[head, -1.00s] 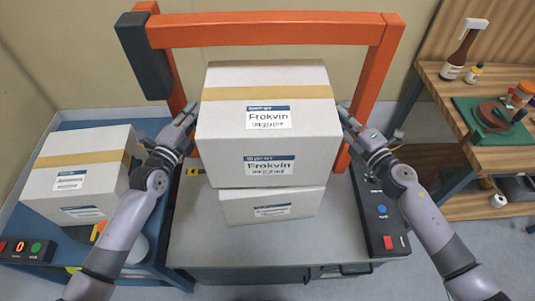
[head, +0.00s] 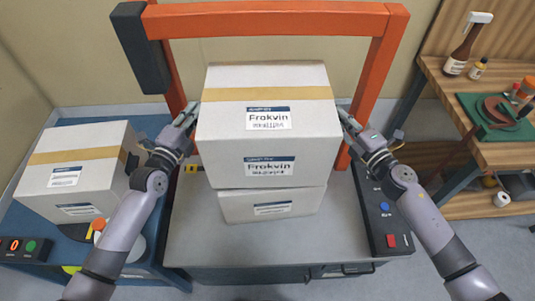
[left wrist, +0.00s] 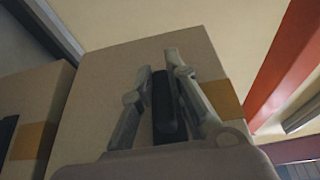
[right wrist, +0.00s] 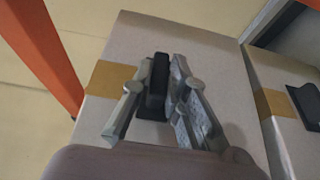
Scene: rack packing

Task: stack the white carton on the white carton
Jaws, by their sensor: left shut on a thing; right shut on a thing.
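A large white carton (head: 268,150) with a tan tape band and Frokvin labels is in the middle of the head view, level, between my grippers. My left gripper (head: 190,114) is shut on the black handle (left wrist: 163,100) on its left side. My right gripper (head: 346,117) is shut on the black handle (right wrist: 156,85) on its right side. A second white carton (head: 235,205) stands directly below, on the grey table, mostly hidden by the upper one. They look lined up; I cannot tell whether they touch. The lower carton shows beside the held one in the right wrist view (right wrist: 285,75).
An orange frame (head: 270,25) arches behind the cartons. Another white carton (head: 65,190) sits on a blue table at left. The grey table (head: 215,250) has free room in front and a button panel (head: 385,215) at right. A wooden bench (head: 450,90) holds bottles.

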